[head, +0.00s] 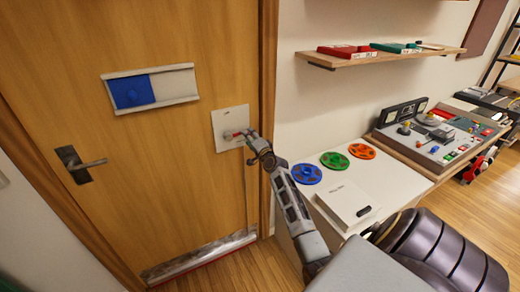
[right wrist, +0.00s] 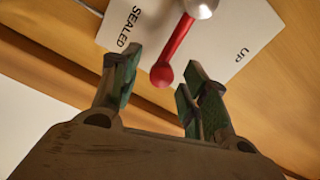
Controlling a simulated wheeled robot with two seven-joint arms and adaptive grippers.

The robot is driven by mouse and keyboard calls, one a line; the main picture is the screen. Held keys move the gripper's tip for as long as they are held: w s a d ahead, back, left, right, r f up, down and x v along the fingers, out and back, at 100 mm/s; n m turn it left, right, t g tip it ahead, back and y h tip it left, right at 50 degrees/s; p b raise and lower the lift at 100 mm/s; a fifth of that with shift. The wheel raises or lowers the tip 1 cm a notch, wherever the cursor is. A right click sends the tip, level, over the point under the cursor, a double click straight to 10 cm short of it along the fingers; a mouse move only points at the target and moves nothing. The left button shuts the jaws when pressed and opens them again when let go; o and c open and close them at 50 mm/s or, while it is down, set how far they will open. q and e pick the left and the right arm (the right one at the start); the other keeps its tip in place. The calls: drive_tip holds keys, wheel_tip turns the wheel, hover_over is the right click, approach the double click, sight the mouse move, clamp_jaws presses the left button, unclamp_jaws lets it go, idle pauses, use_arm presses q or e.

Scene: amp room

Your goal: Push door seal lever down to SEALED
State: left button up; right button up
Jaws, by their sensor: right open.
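A white plate (head: 220,118) is fixed on the wooden door in the head view and carries the door seal lever (head: 238,132), red with a metal hub. In the right wrist view the plate (right wrist: 232,60) reads SEALED on the left and UP on the right. The lever (right wrist: 178,48) points between these two words, and its red ball end shows between my open fingers. My right gripper (head: 252,137) is at the lever's right end. In the wrist view the right gripper (right wrist: 163,63) has a finger on each side of the knob, with visible gaps. My left gripper is not in view.
A door handle (head: 80,164) and a blue and white sliding sign (head: 180,83) are on the door. A shelf (head: 385,57) hangs above.

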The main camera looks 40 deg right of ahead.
drive_tip(key=v, duration=1)
drive_tip(key=shift+s, duration=0.4)
drive_tip(key=shift+n, duration=0.3)
idle(0.5)
